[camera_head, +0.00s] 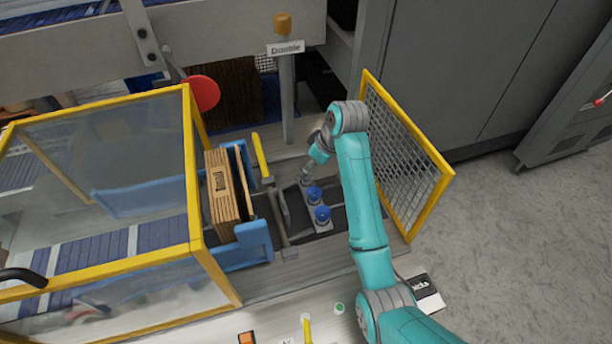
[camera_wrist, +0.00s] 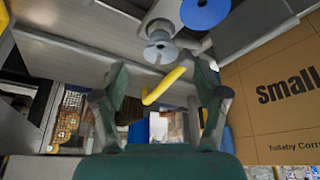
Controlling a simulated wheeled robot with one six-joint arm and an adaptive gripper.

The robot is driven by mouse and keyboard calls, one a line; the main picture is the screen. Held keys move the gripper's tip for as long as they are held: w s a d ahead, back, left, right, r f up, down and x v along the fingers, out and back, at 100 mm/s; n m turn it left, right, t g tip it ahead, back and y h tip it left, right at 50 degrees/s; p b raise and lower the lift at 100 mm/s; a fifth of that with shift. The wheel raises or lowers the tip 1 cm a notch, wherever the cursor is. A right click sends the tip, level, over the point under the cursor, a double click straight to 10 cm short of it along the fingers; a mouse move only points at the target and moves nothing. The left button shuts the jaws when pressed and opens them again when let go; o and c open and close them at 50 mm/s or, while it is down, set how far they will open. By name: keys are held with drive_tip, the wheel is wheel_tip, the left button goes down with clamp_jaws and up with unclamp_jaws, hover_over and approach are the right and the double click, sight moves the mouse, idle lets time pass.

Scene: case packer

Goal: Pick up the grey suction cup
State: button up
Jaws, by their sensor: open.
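The grey suction cup (camera_wrist: 160,51) shows near the top middle of the wrist view, on a grey mount, beyond my fingertips and roughly centred between them. A blue suction cup (camera_wrist: 205,10) is up and to its right. In the head view two blue suction cups (camera_head: 314,193) (camera_head: 322,213) sit on a grey bar; I cannot make out the grey cup there, beside my gripper (camera_head: 306,174). My gripper (camera_wrist: 160,75) is open and empty, its two fingers apart, with no visible contact with the cup.
A yellow handle (camera_wrist: 163,86) shows between my fingers, farther back. Flat cardboard cases (camera_head: 224,188) stand left of the cups; one case (camera_wrist: 280,95) fills the wrist view's right side. A yellow-framed mesh guard (camera_head: 405,150) stands open to the right of my arm.

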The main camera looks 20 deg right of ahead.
drive_tip(key=shift+x, duration=2.9)
drive_tip(key=shift+s, duration=0.1)
drive_tip(key=shift+c, duration=0.3)
drive_tip(key=c, duration=1.1)
